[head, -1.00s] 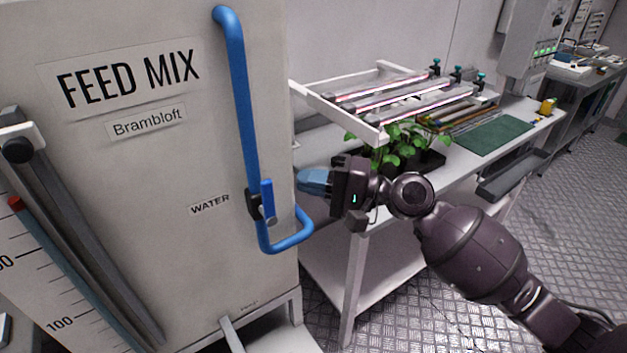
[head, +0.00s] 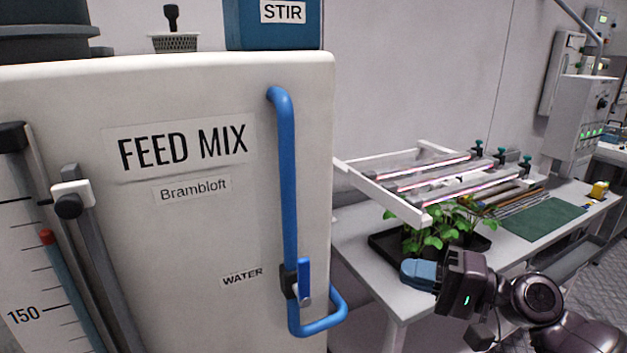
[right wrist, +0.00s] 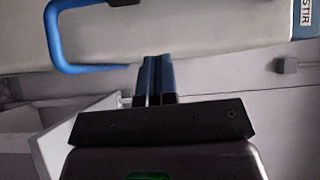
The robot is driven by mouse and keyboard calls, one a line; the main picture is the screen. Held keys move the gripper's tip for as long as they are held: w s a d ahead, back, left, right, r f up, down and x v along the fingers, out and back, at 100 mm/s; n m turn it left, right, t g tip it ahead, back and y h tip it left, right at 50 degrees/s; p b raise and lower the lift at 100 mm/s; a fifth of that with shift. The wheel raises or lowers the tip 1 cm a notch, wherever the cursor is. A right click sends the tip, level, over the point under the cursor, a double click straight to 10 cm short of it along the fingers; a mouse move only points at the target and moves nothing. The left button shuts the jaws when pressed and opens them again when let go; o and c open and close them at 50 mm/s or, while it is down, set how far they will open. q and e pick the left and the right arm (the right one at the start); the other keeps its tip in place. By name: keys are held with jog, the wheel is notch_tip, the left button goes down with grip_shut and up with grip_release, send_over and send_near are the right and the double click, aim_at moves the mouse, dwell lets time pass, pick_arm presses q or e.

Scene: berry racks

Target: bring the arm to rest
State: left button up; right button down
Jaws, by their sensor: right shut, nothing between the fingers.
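My right gripper (head: 408,272) is at the lower right of the head view, with its blue fingers pointing left toward the feed mix tank (head: 210,230). In the right wrist view the blue fingers (right wrist: 157,80) are together and empty. The gripper is right of the blue water pipe (head: 289,180) and its valve lever (head: 303,281), apart from both. It is in front of the bench with the plants. My left gripper is not in view.
The white bench (head: 368,288) holds green plants (head: 432,233) in a black tray under a light rack (head: 385,197). A green mat (head: 541,222) lies farther right. A level gauge (head: 25,260) stands at the tank's left. A blue STIR box (head: 262,35) sits on top.

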jog(key=w+d+f+n+t+h, duration=0.1)
jog(key=d+f+n+t+h, duration=0.3)
jog(key=f, duration=0.4)
jog(key=w+d+f+n+t+h, duration=0.2)
jog(key=d+f+t+h, duration=0.1)
jog(key=f+h, duration=0.35)
jog(key=s+d+f+m+g+h, duration=0.1)
jog(key=s+f+h, duration=0.5)
jog(key=s+f, duration=1.5)
jog(key=s+d+g, duration=0.1)
jog(key=g, duration=0.1)
jog(key=shift+s+f+g, duration=0.15)
jog(key=shift+f+g, duration=0.15)
jog(key=shift+f, duration=0.1)
